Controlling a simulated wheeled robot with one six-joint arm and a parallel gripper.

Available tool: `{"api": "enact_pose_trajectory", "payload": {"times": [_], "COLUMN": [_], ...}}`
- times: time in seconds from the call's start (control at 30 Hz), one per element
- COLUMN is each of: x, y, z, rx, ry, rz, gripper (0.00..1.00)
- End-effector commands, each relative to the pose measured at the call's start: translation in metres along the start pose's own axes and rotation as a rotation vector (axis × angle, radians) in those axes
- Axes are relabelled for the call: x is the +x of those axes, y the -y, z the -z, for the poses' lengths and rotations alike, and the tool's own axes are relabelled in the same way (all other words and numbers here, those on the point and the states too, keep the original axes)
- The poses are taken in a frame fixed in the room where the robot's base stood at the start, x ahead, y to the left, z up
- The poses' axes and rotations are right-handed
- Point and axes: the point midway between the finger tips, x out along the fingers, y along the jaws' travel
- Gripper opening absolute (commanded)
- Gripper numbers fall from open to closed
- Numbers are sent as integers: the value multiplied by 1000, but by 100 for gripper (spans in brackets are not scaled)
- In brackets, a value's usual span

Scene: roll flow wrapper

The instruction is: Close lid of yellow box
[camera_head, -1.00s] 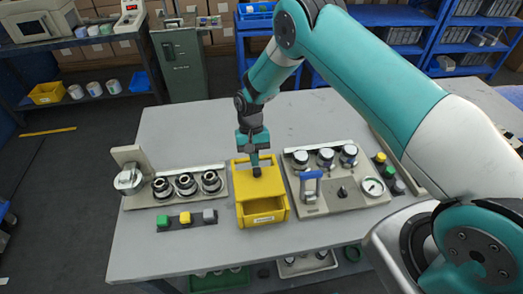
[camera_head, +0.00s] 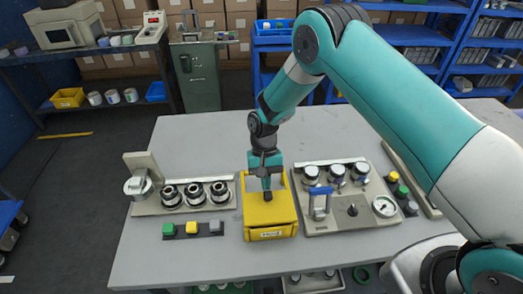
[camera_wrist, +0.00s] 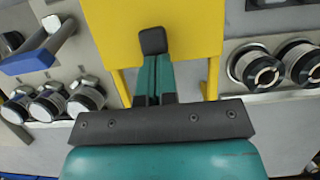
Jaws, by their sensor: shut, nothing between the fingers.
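The yellow box (camera_head: 270,232) stands on the grey table between the two panels. The gripper hides part of the lid.
A panel with a blue handle, gauge and knobs (camera_head: 347,213) is just right of the box. A panel with several round black fittings (camera_head: 195,192) is on the left, with coloured buttons (camera_head: 191,230) in front. The table behind is clear.

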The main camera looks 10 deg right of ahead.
Motion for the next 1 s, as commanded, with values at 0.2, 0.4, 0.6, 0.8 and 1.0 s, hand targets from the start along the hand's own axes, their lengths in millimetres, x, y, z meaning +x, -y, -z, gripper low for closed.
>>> {"api": "enact_pose_trajectory", "payload": {"times": [0.2,0.4,0.6,0.8,1.0], "x": [-28,-74,-102,-112,-119], "y": [-6,-6,-6,-7,-10], "z": [23,22,21,45,54], "rx": [11,11,11,11,9], "ry": [-15,-15,-12,-10,-4], "rz": [9,9,8,13,5], "gripper": [0,0,0,0,0]}}
